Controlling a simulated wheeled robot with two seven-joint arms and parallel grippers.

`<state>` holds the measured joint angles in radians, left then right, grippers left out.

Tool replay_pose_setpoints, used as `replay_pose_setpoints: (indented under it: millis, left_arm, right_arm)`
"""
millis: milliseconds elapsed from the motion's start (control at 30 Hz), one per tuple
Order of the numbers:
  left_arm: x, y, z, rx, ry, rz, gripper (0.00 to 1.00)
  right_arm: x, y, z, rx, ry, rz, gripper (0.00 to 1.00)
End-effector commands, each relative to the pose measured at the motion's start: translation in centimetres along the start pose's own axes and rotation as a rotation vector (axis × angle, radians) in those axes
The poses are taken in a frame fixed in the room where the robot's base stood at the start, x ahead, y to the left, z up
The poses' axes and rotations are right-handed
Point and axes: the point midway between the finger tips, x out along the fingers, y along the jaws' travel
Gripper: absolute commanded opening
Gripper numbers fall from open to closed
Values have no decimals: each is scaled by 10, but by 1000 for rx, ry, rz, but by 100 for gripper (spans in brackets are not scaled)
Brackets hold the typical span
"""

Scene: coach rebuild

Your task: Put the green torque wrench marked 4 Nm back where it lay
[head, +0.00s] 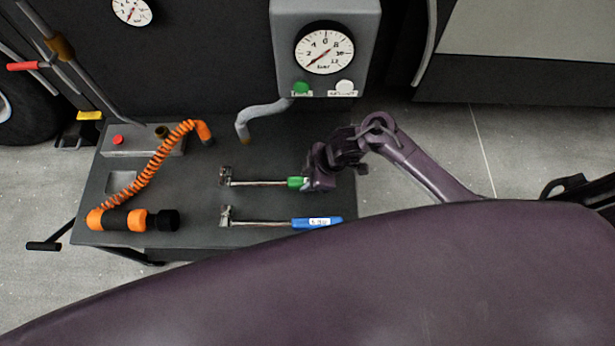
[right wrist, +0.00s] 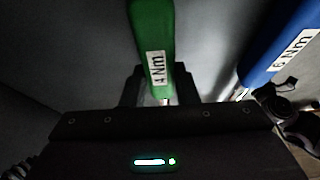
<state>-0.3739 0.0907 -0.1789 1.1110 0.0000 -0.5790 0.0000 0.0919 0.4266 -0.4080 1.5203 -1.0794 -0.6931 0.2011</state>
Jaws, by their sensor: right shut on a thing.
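The green torque wrench (head: 262,183) is over the dark trolley top, its metal head pointing left and its green handle to the right. My right gripper (head: 308,180) is at its handle end and shut on it. In the right wrist view the green handle (right wrist: 152,35), labelled 4 Nm, stands between my right fingers. I cannot tell whether the wrench touches the trolley top or is held just above it. A blue torque wrench (head: 316,222) lies parallel to it, nearer to me; its handle also shows in the right wrist view (right wrist: 280,42). My left gripper is not in view.
The trolley top (head: 200,195) also carries an orange coiled hose (head: 150,172), an orange and black tool (head: 130,219) and a grey box with a red button (head: 118,140). A gauge panel (head: 325,48) and a grey hose (head: 262,112) are behind. My purple arm covers the foreground.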

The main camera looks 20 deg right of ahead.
Motion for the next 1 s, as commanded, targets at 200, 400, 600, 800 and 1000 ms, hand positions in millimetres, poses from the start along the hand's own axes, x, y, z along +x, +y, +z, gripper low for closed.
replay_pose_setpoints:
  millis: [200, 400, 600, 800, 1000]
  left_arm:
    - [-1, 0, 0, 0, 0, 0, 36]
    - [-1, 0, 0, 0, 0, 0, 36]
    - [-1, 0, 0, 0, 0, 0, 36]
    - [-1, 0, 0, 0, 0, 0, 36]
    - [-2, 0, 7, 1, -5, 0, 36]
  right_arm:
    - [0, 1, 0, 2, 0, 1, 0]
    - [1, 0, 1, 2, -1, 1, 31]
    - [1, 0, 1, 1, -1, 0, 52]
    - [2, -1, 2, 2, -5, -2, 52]
    - [-16, 0, 1, 0, -3, 1, 52]
